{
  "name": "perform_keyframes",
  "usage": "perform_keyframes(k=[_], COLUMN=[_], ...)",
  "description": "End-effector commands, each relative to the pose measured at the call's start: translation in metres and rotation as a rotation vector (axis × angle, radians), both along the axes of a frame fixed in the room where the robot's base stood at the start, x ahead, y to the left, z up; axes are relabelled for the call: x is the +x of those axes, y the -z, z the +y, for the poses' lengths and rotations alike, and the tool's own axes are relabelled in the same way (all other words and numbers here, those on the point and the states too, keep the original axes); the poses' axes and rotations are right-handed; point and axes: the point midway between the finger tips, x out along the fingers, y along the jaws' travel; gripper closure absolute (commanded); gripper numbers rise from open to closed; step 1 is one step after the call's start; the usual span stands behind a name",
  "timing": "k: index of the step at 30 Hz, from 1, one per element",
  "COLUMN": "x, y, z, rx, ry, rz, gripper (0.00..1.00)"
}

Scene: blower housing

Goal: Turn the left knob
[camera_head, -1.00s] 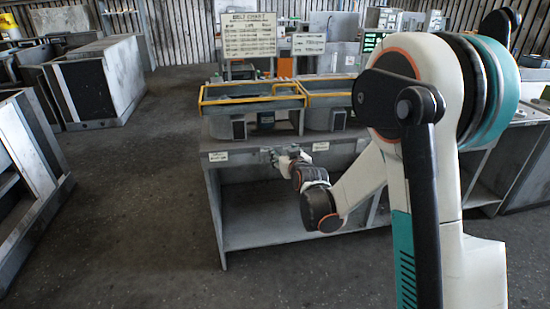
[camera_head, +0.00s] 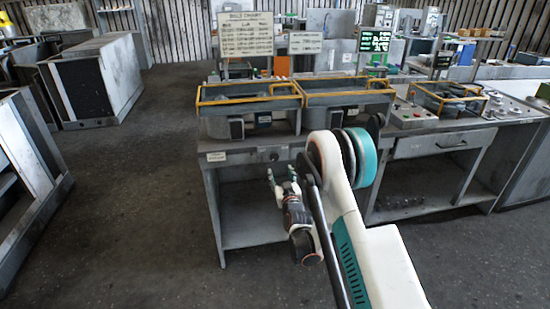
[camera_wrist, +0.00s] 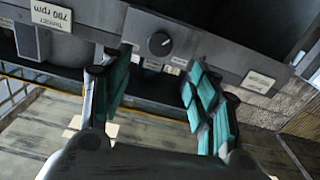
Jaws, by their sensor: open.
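A dark round knob (camera_head: 273,156) sits on the front panel of the grey bench. In the wrist view the knob (camera_wrist: 159,44) has a pale pointer mark and sits on a grey plate. My gripper (camera_head: 282,172) is just below and in front of the knob in the head view. In the wrist view my gripper (camera_wrist: 158,82) has its teal-padded fingers spread wide, one on each side of the knob's line. The fingers are apart from the knob, and nothing is between them. My arm covers the right part of the bench front, so any other knob there is hidden.
A white label (camera_head: 217,156) is on the panel left of the knob. Yellow-railed housings (camera_head: 250,105) stand on the bench top. A board with a belt chart (camera_head: 246,34) stands behind. The floor (camera_head: 140,200) to the left is clear.

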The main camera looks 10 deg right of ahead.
Motion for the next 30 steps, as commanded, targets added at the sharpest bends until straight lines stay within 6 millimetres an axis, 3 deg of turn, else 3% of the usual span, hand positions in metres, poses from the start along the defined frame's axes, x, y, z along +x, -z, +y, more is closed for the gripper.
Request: perform_keyframes(k=[15,21,30], x=[0.096,0.114,0.118], y=[0.002,0.000,-0.001], z=[0.000,0.000,0.000], rx=[0.000,0.000,0.000], ry=[0.000,-0.001,0.000], rz=[0.001,0.001,0.001], gripper=[0.45,0.45,0.45])
